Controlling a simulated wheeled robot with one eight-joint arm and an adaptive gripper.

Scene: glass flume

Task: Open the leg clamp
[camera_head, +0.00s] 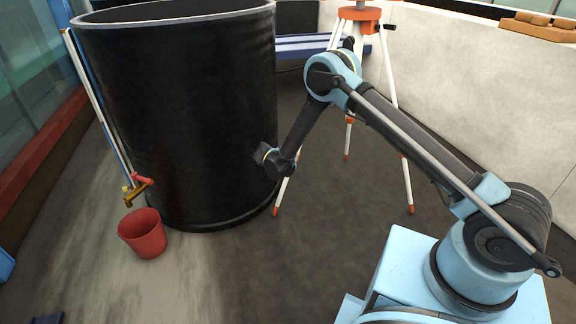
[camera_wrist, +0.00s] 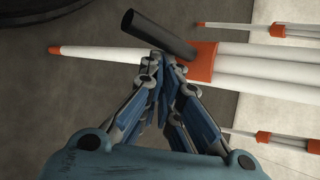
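In the wrist view an orange leg clamp (camera_wrist: 203,62) sits around a white tripod leg (camera_wrist: 262,75). Its dark, rod-like lever (camera_wrist: 155,32) sticks out toward the upper left. My gripper (camera_wrist: 165,62) points at the clamp. Its fingers converge and look shut, with the tips just below the lever in the picture; I see no clear grip on it, and contact cannot be told. In the head view the tripod (camera_head: 358,14) stands behind my arm, with white legs and an orange head. My arm's end is by its left leg, and that clamp cannot be made out there.
A large black tank (camera_head: 195,110) stands close to the left of my arm's end. A red bucket (camera_head: 143,234) stands below a brass tap (camera_head: 133,193). A pale wall (camera_head: 490,95) runs along the right. The floor between tank and tripod is bare.

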